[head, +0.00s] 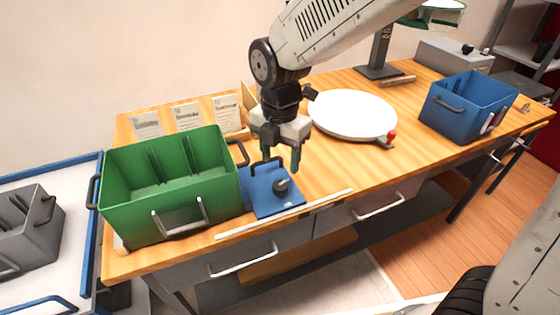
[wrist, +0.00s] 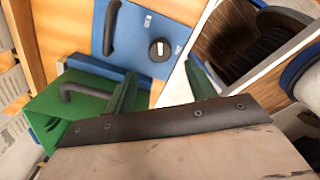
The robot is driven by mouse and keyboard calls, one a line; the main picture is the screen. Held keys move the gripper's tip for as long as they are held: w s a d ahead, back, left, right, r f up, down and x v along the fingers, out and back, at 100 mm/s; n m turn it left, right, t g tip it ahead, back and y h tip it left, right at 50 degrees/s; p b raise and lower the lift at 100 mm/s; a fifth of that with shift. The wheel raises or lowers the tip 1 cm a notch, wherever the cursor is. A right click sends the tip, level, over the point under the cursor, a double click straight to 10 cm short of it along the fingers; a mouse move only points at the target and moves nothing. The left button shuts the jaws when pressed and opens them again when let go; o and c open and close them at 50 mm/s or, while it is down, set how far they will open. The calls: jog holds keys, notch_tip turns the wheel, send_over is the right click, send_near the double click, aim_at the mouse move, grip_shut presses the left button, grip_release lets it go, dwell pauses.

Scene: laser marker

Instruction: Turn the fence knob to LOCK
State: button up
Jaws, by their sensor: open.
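The fence is a blue plate (head: 262,201) lying on the bench beside the green bin. It carries a black bar handle (head: 265,164) and a dark round knob (head: 281,186). In the wrist view the blue plate (wrist: 138,58) shows the knob (wrist: 160,49) with a white mark on its face, and small white labels beside it, too small to read. My gripper (head: 282,158) points down over the plate, above and behind the knob. In the wrist view its two green fingers (wrist: 162,84) are apart with nothing between them, short of the knob.
A green bin (head: 170,205) stands close left of the plate. A white round turntable (head: 352,114) is behind right, and a blue bin (head: 468,105) is at the far right. A white strip (head: 285,214) runs along the bench's front edge. Label cards (head: 187,116) stand behind.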

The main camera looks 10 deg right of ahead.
aim_at(280, 184)
jog(key=m, duration=0.8)
jog(key=shift+m, duration=0.4)
jog(key=m, duration=1.1)
jog(key=shift+f, duration=0.1)
notch_tip(280, 184, down, 8)
jog(key=shift+r, duration=0.15)
